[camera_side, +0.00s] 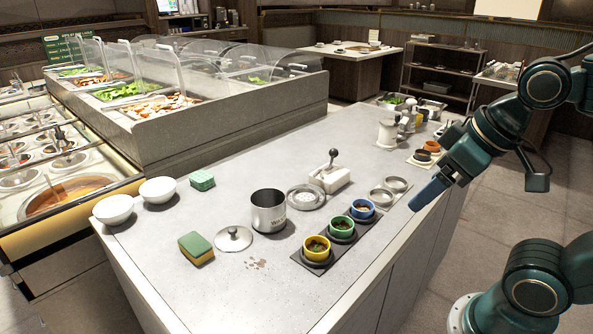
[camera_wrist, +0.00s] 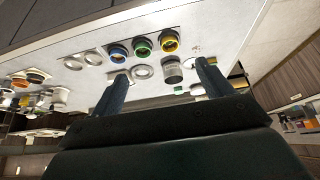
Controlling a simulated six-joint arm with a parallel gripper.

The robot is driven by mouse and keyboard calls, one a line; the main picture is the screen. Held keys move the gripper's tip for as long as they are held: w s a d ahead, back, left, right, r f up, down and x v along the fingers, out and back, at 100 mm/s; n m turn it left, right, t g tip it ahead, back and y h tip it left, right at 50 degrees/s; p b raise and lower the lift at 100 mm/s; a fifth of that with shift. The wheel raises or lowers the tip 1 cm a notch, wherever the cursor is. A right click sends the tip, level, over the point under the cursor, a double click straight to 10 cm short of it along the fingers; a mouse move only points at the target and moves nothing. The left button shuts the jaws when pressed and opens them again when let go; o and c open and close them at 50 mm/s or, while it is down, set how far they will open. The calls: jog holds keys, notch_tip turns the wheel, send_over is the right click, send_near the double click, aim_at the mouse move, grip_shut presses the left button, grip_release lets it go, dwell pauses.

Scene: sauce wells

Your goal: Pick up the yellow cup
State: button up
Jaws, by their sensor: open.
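The yellow cup (camera_side: 317,248) stands upright in the near end of a dark strip of wells on the counter, with dark contents inside. It also shows in the wrist view (camera_wrist: 170,41), at the upper middle. A green cup (camera_side: 342,227) and a blue cup (camera_side: 362,210) stand in the same row behind it.
A steel pot (camera_side: 268,212), its lid (camera_side: 233,238) and a sponge (camera_side: 196,248) are left of the cups. Two empty rings (camera_side: 381,197) lie behind the blue cup. A lever tool (camera_side: 331,175) stands farther back.

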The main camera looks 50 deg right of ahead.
jog(key=shift+w, duration=0.1)
jog(key=n+g, duration=0.6)
send_over(317, 239)
jog(key=s+a, duration=0.2)
notch_tip(317, 239, down, 9)
jog(key=shift+w+f, duration=0.1)
jog(key=shift+w, duration=0.05)
jog(key=shift+f, duration=0.1)
jog(key=shift+f, duration=4.15)
jog(key=shift+f, duration=2.6)
